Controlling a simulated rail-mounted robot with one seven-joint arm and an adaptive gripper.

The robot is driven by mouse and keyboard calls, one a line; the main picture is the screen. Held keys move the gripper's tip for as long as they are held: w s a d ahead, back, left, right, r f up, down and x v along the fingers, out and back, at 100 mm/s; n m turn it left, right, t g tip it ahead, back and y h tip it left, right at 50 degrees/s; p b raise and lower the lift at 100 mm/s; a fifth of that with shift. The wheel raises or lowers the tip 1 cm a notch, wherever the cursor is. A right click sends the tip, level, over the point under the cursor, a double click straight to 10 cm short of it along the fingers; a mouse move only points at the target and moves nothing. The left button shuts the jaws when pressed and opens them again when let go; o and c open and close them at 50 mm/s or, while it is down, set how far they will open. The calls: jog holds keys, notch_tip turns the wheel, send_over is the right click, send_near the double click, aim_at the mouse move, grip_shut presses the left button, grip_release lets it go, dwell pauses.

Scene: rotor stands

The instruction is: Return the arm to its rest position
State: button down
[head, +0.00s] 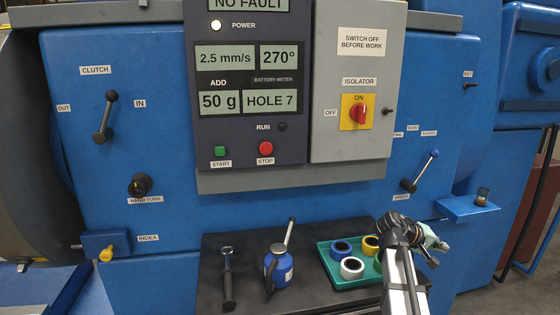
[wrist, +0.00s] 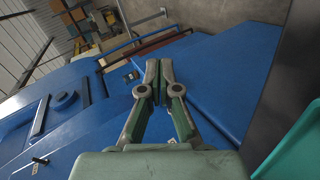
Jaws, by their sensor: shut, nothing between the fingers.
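My gripper (head: 440,244) shows in the head view at the right, at the end of my raised arm. It is in front of the blue machine and at the right edge of the green tray. In the wrist view my gripper (wrist: 159,72) has its two fingers together at the tips, with nothing between them. It points toward the blue machine's side and the room behind. My wrist and forearm hide part of the tray's right side.
The green tray (head: 324,256) holds several coloured rings on the dark bench (head: 211,264). A blue-knobbed lever (head: 421,170) and a small shelf (head: 462,207) jut out near my gripper.

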jog(key=s+d+f+m+g+y+b, duration=0.25)
jog(key=s+d+f+g+y, duration=0.25)
jog(key=s+d+f, duration=1.6)
jog(key=s+a+f+n+y+p, duration=0.1)
jog(key=s+a+f+y+p, duration=0.1)
jog(key=a+f, duration=1.15)
jog(key=s+a+f+n+y+p, duration=0.25)
jog(key=a+f, duration=0.75)
jog(key=a, duration=0.7)
jog(key=s+a+f+g+y+p, duration=0.1)
jog(key=s+a+f+g+p, duration=0.1)
jog(key=s+a, duration=0.8)
jog(key=s+a+f+m+g+y+p, duration=0.1)
jog(key=s+a+f, duration=0.3)
jog(key=s+a, duration=0.7)
jog(key=shift+s+a+f+g+y+p, duration=0.3)
jog(key=shift+s+g+y+p, duration=0.15)
jog(key=shift+s+g+p, duration=0.25)
